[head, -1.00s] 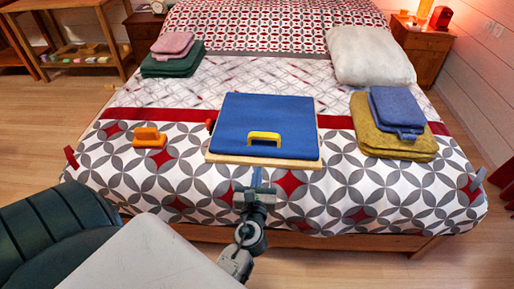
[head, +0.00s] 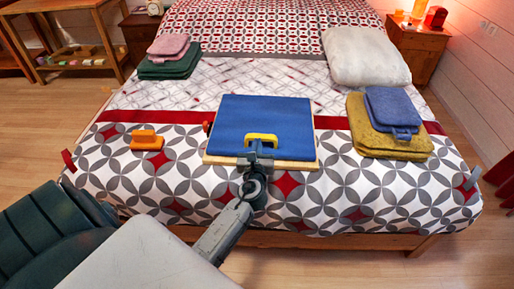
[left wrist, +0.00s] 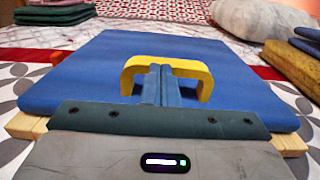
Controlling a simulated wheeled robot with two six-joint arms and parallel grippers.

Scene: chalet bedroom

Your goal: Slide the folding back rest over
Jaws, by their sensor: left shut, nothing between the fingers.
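The folding back rest lies folded flat on the bed, a blue padded panel (head: 262,115) on a pale wooden base (head: 220,160). Its yellow handle (head: 262,137) sits at the near edge. The blue panel (left wrist: 80,75) and yellow handle (left wrist: 195,68) also fill the left wrist view. My left gripper (head: 258,150) is shut and empty, its fingers (left wrist: 160,78) pointing at the handle's opening between its two legs. I cannot tell whether they touch the handle. My right gripper is not in view.
An orange block-like object (head: 147,140) sits left of the back rest. Folded yellow and blue cloths (head: 385,135) lie to the right. Pink and green cloths (head: 168,60) and a white pillow (head: 365,56) lie farther back. Bare patterned cover lies between them.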

